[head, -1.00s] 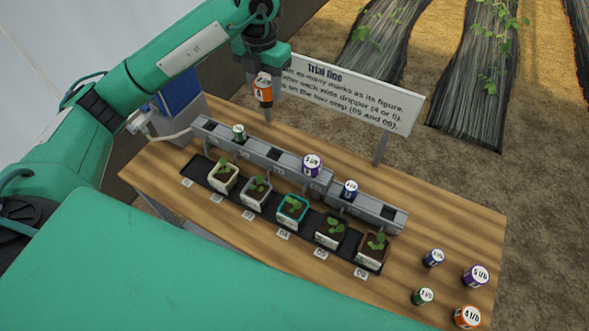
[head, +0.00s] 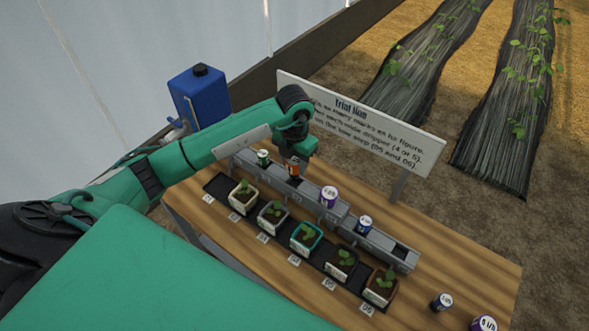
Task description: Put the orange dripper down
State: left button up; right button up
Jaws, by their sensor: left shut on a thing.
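My left gripper (head: 294,160) points down and is shut on the orange dripper (head: 294,169). It holds the dripper at the grey rail (head: 336,207), between a green dripper (head: 263,157) and a purple dripper (head: 328,196). The dripper's lower end is at the rail's top; I cannot tell whether it sits in a slot. A blue dripper (head: 364,225) stands on the lower step of the rail, with an empty dark slot (head: 400,251) to its right. My right gripper is not in view.
Several potted seedlings stand in a black tray (head: 218,187) before the rail, with number labels in front. A sign (head: 365,112) stands behind. A blue tank (head: 199,97) is at the back left. Loose blue (head: 442,302) and purple (head: 484,324) drippers stand at the front right.

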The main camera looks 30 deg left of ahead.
aim_at(295, 174)
pick_arm(q)
notch_tip(295, 174, down, 4)
jog(key=shift+f+p, duration=0.25)
jog(key=shift+p, duration=0.4)
jog(key=shift+f, duration=0.3)
jog(key=shift+f, duration=0.1)
jog(key=shift+f+b, duration=0.15)
jog(key=shift+b, duration=0.15)
jog(key=o, duration=1)
jog(key=shift+r, duration=0.2)
